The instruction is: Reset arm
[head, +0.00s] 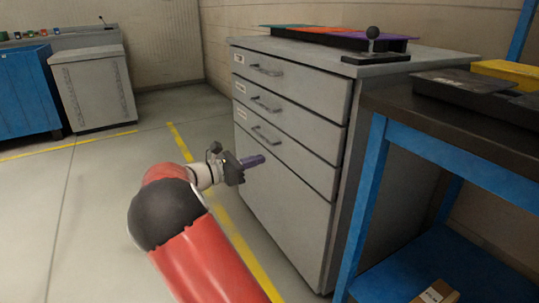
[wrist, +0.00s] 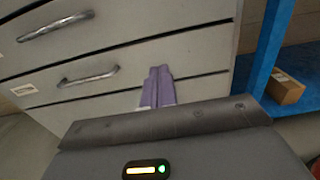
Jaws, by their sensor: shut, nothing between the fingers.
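My red and black arm reaches forward in the head view, and my gripper (head: 262,159) has purple fingers pointing right, toward the front of a grey drawer cabinet (head: 270,190). In the wrist view the two purple fingers (wrist: 158,72) lie together, shut with nothing between them. The cabinet's drawer fronts fill much of the wrist view (wrist: 130,50). The drawers look closed, with metal handles (head: 267,135). I cannot tell whether the fingertips touch the cabinet front.
A blue-framed workbench (head: 360,210) stands right of the cabinet, with a black case (head: 465,85) on top. A cardboard box (head: 436,292) lies on its lower shelf. A lever on a base (head: 374,50) stands on the cabinet. The floor at left is clear up to a grey cabinet (head: 95,90).

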